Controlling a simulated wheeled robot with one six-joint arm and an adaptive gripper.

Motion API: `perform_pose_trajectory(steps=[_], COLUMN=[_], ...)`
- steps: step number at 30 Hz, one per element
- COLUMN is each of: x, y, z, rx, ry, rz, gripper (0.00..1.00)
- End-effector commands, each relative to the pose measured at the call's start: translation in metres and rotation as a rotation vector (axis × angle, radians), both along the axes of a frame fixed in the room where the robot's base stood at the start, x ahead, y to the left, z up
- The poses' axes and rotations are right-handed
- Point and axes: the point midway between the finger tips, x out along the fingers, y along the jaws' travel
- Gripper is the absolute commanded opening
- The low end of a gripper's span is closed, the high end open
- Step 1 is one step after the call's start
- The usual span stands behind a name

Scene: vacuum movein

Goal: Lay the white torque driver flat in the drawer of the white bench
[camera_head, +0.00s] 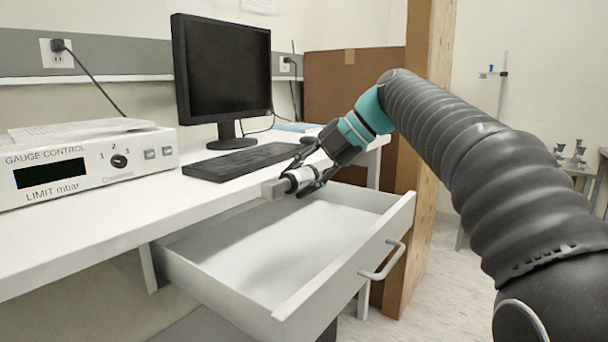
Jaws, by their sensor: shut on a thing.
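My gripper (300,182) is shut on the white torque driver (298,177), whose pale cylindrical body shows between the dark fingers. A grey block-like end (273,188) sticks out to the left of the fingers. The driver is over the back part of the drawer, near the bench's front edge; its exact height above the drawer floor is hard to tell. The drawer (292,308) of the white bench (90,232) is pulled open. Its pale floor looks empty. Part of the driver is hidden by the fingers.
A gauge control box (85,165) stands on the bench at left, with a keyboard (240,161) and a monitor (222,75) behind. The drawer handle (384,262) juts from its front. A wooden post (428,130) and a brown cardboard panel (345,85) stand behind the arm.

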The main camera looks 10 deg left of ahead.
Motion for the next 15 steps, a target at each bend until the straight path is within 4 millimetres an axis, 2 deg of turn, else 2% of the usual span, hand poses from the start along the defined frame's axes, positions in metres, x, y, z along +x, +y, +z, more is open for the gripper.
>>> perform_pose_trajectory(steps=[15], x=[0.001], y=[-0.003], z=[-0.047], rx=[0.001], ry=[-0.002], rz=[-0.005], gripper=[0.00])
